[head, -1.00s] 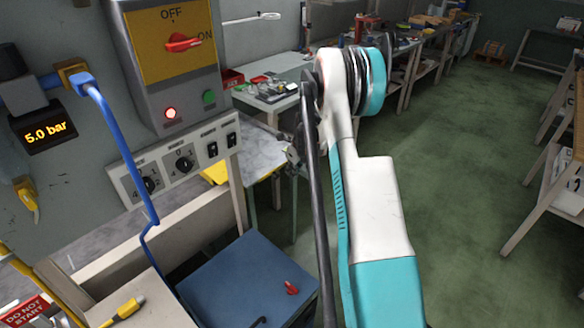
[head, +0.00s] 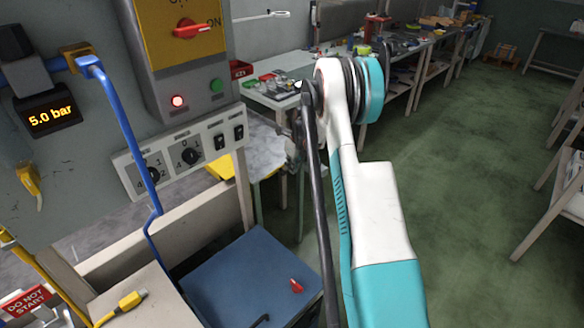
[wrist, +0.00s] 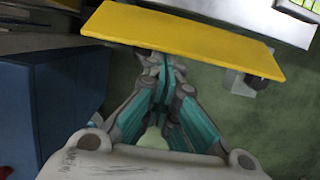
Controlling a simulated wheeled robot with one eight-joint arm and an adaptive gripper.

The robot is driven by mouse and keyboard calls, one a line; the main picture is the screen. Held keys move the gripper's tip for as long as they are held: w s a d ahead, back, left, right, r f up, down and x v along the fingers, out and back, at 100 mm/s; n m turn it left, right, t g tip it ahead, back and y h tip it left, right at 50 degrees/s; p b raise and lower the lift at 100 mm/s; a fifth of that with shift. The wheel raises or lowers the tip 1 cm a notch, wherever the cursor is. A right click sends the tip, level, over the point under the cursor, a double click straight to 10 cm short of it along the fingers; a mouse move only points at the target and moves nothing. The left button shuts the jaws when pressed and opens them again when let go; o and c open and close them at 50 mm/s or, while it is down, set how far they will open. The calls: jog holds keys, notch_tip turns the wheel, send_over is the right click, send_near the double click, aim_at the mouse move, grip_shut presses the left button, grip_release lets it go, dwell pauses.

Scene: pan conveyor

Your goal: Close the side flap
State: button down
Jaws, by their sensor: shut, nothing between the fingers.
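The side flap seems to be the flat yellow panel (wrist: 185,40) crossing the upper wrist view. It stands out at a slant above the green floor. In the head view a yellow piece (head: 221,167) shows below the switch panel, partly covered. My gripper (wrist: 160,62) is shut and empty, its fingertips at the panel's near edge. I cannot tell whether they touch it. In the head view my gripper (head: 293,150) is mostly hidden behind my own arm.
A blue cabinet (head: 252,278) with a small red handle stands front centre; its side fills the left of the wrist view (wrist: 55,110). A control box (head: 180,60) and blue pipe (head: 120,130) are at left. Workbenches (head: 290,95) stand behind.

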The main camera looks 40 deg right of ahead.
jog(key=shift+w+r, duration=0.1)
jog(key=shift+w+r+g, duration=0.15)
jog(key=shift+g, duration=0.25)
jog(key=w, duration=0.1)
jog(key=w+r+g+p, duration=0.1)
jog(key=w+r+g, duration=0.1)
jog(key=shift+a+r+p, duration=0.1)
jog(key=shift+a+p, duration=0.15)
jog(key=shift+p, duration=0.1)
jog(key=shift+w+r, duration=0.25)
jog(key=shift+w, duration=0.55)
jog(key=shift+w+a+r, duration=0.1)
jog(key=shift+w+a, duration=0.05)
